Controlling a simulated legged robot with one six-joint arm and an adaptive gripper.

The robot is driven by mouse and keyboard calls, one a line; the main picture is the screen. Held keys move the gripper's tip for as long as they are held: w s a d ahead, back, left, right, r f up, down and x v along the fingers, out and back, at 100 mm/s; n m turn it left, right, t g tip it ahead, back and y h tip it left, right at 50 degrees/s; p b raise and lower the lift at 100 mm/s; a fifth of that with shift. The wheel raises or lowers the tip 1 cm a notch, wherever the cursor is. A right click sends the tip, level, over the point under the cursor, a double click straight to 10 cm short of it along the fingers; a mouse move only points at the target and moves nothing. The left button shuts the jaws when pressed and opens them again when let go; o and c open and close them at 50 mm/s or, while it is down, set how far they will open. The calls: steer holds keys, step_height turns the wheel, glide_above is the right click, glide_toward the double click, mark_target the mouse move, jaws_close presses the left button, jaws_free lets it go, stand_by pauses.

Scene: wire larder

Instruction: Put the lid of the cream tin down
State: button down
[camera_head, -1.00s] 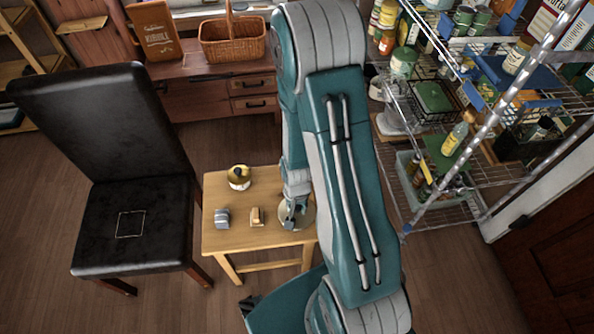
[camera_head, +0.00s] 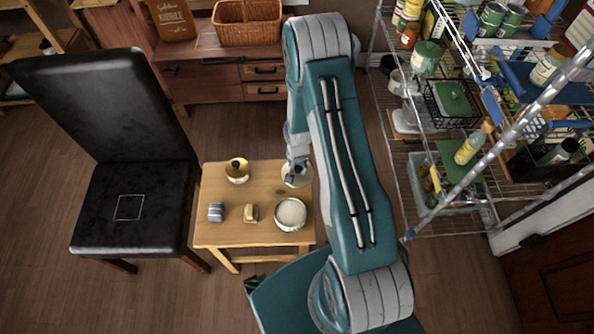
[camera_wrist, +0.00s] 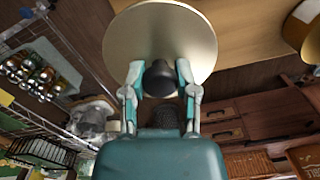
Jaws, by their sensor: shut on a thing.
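My gripper (camera_head: 297,164) is shut on the dark knob (camera_wrist: 159,78) of a round, pale lid (camera_wrist: 165,28). In the head view the lid (camera_head: 296,179) is over the back right part of the small wooden table (camera_head: 268,178), partly hidden by my arm. I cannot tell whether it touches the table top. The round cream tin (camera_head: 290,214) stands uncovered on the table's front right part, showing a whitish top. The lid is behind the tin, apart from it.
A gold-lidded tin (camera_head: 237,171), a grey-blue striped object (camera_head: 216,212) and a small tan block (camera_head: 251,214) stand on the table. A black chair (camera_head: 130,205) is at the left, a loaded wire shelf (camera_head: 410,232) at the right. The table's middle is clear.

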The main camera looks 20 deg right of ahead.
mark_target(296, 168)
steer(key=shift+w+d+f, duration=0.15)
steer(key=shift+w+f, duration=0.8)
steer(key=shift+f, duration=0.3)
steer(key=shift+w+a+f, duration=0.2)
steer(key=f, duration=0.3)
steer(key=shift+w+a, duration=0.15)
steer(key=shift+w, duration=0.1)
steer(key=shift+d+f, duration=0.2)
steer(key=shift+f, duration=0.1)
steer(key=shift+d, duration=0.35)
steer(key=shift+a+f, duration=0.15)
steer(key=shift+c, duration=1.9)
jaws_free()
steer(key=shift+a, duration=0.3)
